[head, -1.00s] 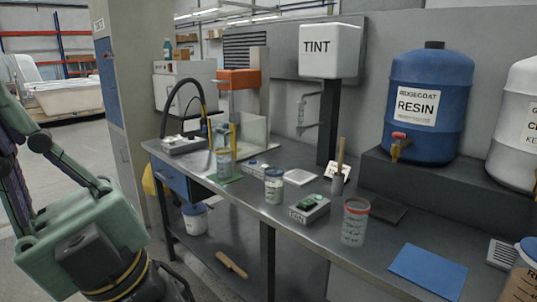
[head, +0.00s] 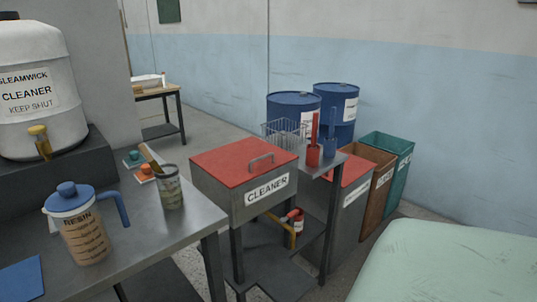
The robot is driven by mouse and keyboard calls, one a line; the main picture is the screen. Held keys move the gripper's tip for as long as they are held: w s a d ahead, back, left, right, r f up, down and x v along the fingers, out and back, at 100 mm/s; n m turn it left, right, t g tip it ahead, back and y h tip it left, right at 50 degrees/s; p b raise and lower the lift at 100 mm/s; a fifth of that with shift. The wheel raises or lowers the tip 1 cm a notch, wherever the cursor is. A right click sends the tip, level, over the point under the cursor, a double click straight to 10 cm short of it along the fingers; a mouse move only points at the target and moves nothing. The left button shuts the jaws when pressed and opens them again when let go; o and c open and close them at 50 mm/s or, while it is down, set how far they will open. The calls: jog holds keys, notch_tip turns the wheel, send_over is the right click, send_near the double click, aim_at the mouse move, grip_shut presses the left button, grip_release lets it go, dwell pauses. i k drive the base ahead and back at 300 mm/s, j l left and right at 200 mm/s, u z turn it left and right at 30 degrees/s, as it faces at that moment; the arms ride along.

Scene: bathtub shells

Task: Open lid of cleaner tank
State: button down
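The cleaner tank (head: 235,207) is a grey metal box on legs, labelled CLEANER, in the middle of the head view. Its red lid (head: 225,163) lies shut on top. A grey bar handle (head: 262,160) sits on the lid near its right edge. My gripper is not in view.
A bench with a blue-lidded resin jug (head: 82,225) and a cup (head: 171,187) stands left of the tank. A white cleaner drum (head: 38,95) is behind. To the right are a wire basket (head: 284,133), blue barrels (head: 335,105) and bins (head: 378,185). A pale green surface (head: 450,265) fills the lower right.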

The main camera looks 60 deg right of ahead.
aim_at(237, 163)
jog(key=l+z, duration=0.1)
jog(key=z, duration=0.8)
jog(key=i+l+z, duration=0.1)
jog(key=z, duration=0.35)
jog(key=i+l+z, duration=0.2)
jog(key=i+l, duration=0.6)
jog(key=i, duration=0.15)
